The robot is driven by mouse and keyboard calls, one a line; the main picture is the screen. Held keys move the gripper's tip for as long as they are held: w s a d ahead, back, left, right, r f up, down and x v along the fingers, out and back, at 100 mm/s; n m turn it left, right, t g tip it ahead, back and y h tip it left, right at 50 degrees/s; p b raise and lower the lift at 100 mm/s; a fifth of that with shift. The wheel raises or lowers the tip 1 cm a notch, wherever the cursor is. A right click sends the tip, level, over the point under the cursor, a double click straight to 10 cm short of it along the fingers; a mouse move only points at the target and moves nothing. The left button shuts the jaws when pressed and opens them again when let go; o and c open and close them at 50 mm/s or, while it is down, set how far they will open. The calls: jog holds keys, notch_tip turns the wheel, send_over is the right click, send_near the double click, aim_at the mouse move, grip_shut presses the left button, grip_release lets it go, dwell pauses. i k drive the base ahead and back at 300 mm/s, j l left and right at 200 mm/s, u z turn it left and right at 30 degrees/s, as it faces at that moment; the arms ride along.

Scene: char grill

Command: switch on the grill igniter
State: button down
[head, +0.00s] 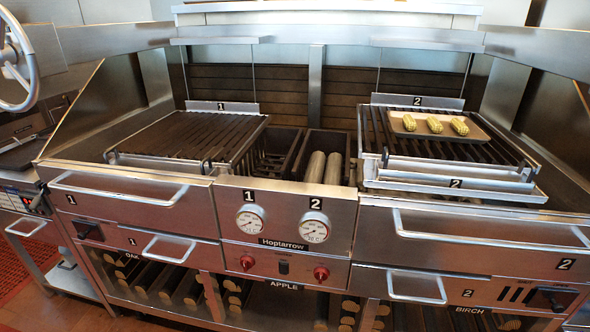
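The char grill (284,210) fills the head view, with two grates and a steel front. On its centre panel, a small dark switch (284,267) sits between two red knobs, the left one (247,262) and the right one (321,273). No label on this switch is readable, so I cannot tell for sure that it is the igniter or how it is set. Black controls also sit at the far left (88,230) and far right (554,299) of the front. My gripper is not in view.
Two round gauges sit above the knobs, the left one (250,220) and the right one (314,227). Bar handles (118,195) stick out from the front. A tray (479,136) with corn lies on the right grate. Logs fill the shelves below.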

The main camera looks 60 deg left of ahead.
aim_at(283, 267)
jog(key=k+j, duration=0.2)
jog(key=j, duration=0.15)
jog(key=k+j+u, duration=0.1)
jog(key=j, duration=0.25)
jog(key=k+j+u, duration=0.1)
jog(key=k+j, duration=0.4)
jog(key=j, duration=0.2)
jog(key=k+j+u, duration=0.1)
jog(key=j, duration=0.3)
jog(key=k+j, duration=0.35)
jog(key=j, duration=0.3)
jog(key=k+j+u, duration=0.1)
jog(key=j, duration=0.3)
jog(key=k+j, duration=0.15)
jog(key=j, duration=0.25)
jog(key=k+j+u, duration=0.1)
jog(key=j, duration=0.25)
jog(key=k+j+u, duration=0.1)
jog(key=j, duration=0.35)
jog(key=i+l+z, duration=0.1)
jog(key=z, duration=0.4)
